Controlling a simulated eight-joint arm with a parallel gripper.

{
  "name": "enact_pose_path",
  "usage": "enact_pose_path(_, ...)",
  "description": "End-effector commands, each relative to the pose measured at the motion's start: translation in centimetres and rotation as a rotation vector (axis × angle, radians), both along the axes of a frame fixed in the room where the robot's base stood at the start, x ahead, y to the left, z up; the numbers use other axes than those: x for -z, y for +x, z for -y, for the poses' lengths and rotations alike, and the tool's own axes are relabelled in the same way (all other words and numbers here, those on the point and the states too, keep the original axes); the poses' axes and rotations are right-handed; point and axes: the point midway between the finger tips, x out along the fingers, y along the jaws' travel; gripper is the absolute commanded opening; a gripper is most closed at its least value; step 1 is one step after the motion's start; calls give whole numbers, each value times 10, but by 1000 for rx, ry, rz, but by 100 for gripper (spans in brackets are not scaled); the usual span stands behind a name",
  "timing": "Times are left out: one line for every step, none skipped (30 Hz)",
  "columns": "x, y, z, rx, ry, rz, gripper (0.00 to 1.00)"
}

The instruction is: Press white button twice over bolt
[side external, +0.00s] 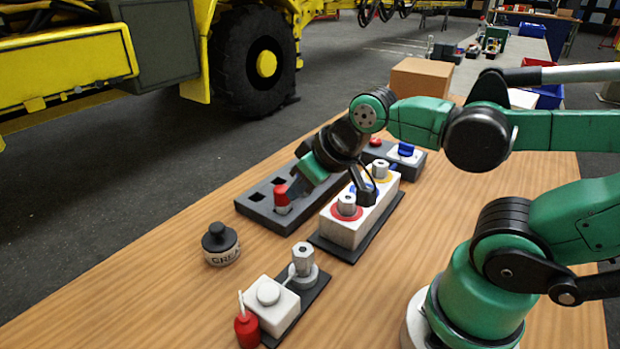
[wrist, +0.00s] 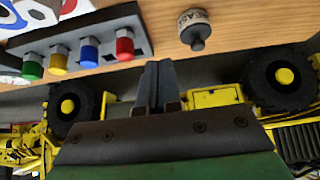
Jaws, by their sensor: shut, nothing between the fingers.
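The white button (side external: 268,291) sits on top of a white box at the near end of a dark base in the side external view. The silver bolt (side external: 303,260) stands upright beside it on the same base. My gripper (side external: 300,184) is well behind and above them, over the dark tray, tilted down to the left. In the wrist view its two dark fingers (wrist: 157,85) are together, with nothing between them. The white button and its bolt do not show in the wrist view.
A dark tray (side external: 247,207) holds a red peg (side external: 282,198). A white block (side external: 345,233) carries bolts on coloured rings. A grease jar (side external: 220,246) and a red oil bottle (side external: 246,328) stand near the button box. Bare wood lies around the jar.

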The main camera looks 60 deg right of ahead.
Motion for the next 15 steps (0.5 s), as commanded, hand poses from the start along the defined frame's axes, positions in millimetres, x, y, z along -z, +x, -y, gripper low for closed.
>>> enact_pose_path(0, 0, 0, 0, 0, 0, 0)
enact_pose_path(0, 0, 0, 1, 1, 0, 0)
enact_pose_path(0, 0, -1, 3, 3, 0, 0)
enact_pose_path(0, 0, -2, 5, 6, -1, 0)
enact_pose_path(0, 0, -4, 11, 13, -2, 0)
enact_pose_path(-1, -1, -8, 24, 25, -4, 0)
enact_pose_path(-1, -1, -11, 35, 36, -5, 0)
enact_pose_path(-2, -1, -15, 52, 52, -7, 0)
enact_pose_path(-3, -2, -21, 77, 75, -10, 0)
enact_pose_path(-4, -3, -26, 99, 94, -11, 0)
enact_pose_path(-5, -3, -32, 123, 115, -13, 0)
enact_pose_path(-6, -5, -40, 158, 146, -15, 0)
enact_pose_path(-8, -6, -46, 185, 168, -16, 0)
enact_pose_path(-9, -8, -52, 213, 192, -17, 0)
enact_pose_path(-10, -10, -60, 251, 224, -17, 0)
